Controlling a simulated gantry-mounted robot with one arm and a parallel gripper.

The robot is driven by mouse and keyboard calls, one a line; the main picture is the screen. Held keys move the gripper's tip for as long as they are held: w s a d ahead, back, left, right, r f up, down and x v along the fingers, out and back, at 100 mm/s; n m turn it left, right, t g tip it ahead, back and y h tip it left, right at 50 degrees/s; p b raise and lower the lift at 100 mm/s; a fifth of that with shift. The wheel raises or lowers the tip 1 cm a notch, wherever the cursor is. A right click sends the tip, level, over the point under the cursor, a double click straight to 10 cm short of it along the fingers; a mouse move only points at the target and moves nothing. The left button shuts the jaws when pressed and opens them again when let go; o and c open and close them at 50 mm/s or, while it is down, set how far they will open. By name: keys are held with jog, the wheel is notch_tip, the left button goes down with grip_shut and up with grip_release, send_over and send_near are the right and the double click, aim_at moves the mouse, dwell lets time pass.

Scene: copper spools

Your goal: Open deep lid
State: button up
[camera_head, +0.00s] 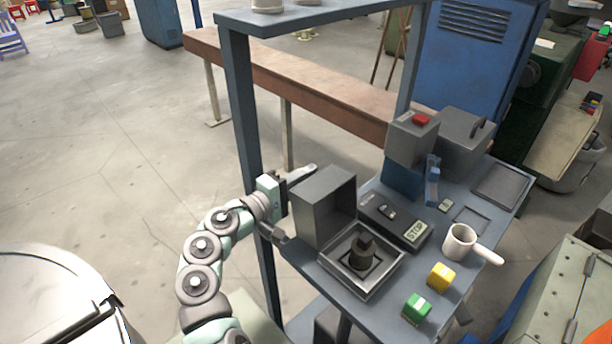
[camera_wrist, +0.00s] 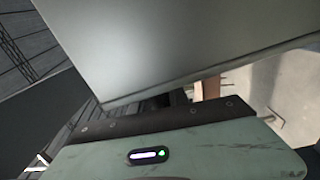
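The deep grey box-shaped lid (camera_head: 323,207) stands tipped up on the left side of the bench. In front of it is an open square tray (camera_head: 335,277) with a dark stepped post (camera_head: 362,252) inside. My gripper (camera_head: 287,203) is at the left of the lid, with its fingers wide apart, one toward the lid's far side and one toward its near side. I cannot tell whether it touches the lid. In the wrist view the lid (camera_wrist: 160,45) fills the space just beyond my gripper's body; the fingertips are not clear there.
A closed grey box with a handle (camera_head: 467,137) and a red-button unit (camera_head: 412,135) stand at the back. A STOP panel (camera_head: 415,232), mug (camera_head: 460,243), yellow block (camera_head: 441,277) and green block (camera_head: 416,307) are at the right. A bench upright (camera_head: 243,110) rises close to my gripper.

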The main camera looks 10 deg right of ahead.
jog(key=shift+o, duration=1.3)
jog(key=shift+r, duration=0.1)
jog(key=shift+a, duration=0.1)
jog(key=v, duration=0.7)
jog(key=shift+s+a+b, duration=0.15)
jog(key=shift+b, duration=0.3)
